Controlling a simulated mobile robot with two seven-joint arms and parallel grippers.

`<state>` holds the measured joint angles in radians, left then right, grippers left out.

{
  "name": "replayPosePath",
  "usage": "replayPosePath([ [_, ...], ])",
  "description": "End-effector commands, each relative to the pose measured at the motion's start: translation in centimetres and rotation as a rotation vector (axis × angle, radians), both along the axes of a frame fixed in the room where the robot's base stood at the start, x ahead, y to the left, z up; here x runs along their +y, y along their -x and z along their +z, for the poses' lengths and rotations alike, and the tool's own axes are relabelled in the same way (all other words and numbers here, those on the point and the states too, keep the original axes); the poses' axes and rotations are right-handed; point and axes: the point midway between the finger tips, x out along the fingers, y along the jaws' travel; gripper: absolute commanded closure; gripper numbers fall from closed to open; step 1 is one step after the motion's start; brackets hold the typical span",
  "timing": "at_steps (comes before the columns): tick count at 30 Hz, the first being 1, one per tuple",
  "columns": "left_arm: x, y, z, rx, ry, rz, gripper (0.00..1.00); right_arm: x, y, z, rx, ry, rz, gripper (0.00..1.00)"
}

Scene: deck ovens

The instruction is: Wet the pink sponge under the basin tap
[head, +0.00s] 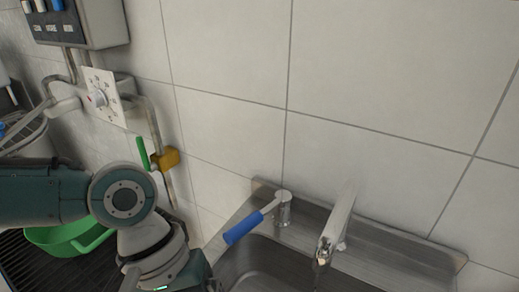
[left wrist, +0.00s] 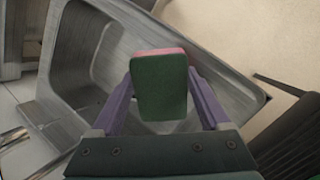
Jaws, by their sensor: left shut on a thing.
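My left gripper (left wrist: 160,82) is shut on the pink sponge (left wrist: 165,51), gripping it by its sides. The sponge's dark green face is toward the wrist camera and its pink layer shows along the top edge. In the left wrist view the sponge is over the steel basin (left wrist: 75,62). In the head view the basin tap (head: 336,228) stands at the lower right, with a blue-handled lever (head: 257,221) to its left. The space under the spout is mostly cut off, so I cannot tell whether water runs. The gripper and sponge are hidden in the head view. My right gripper is not in view.
A green bowl (head: 66,238) sits on a dark ribbed surface (head: 30,268) left of the basin, partly behind my arm. On the tiled wall are a dial plate (head: 101,97), a yellow valve with a green lever (head: 165,159) and a switch box (head: 85,22).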

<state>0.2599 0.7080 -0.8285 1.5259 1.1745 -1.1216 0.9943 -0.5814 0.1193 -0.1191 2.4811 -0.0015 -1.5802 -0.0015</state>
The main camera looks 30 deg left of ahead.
Motion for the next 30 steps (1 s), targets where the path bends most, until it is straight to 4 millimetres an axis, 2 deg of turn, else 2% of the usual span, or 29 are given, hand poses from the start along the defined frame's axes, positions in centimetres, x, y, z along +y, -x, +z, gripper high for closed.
replayPosePath([
  [1, -0.4, -0.5, -0.6, -0.003, 0.001, -0.003, 0.65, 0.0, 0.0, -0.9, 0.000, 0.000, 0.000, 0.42],
  [22, -5.0, -6.3, -2.1, -0.003, 0.001, -0.002, 0.65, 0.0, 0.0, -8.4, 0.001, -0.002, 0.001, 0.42],
  [30, -6.6, -8.3, -2.3, 0.000, -0.001, 0.000, 0.65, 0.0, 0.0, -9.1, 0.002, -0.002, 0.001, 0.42],
])
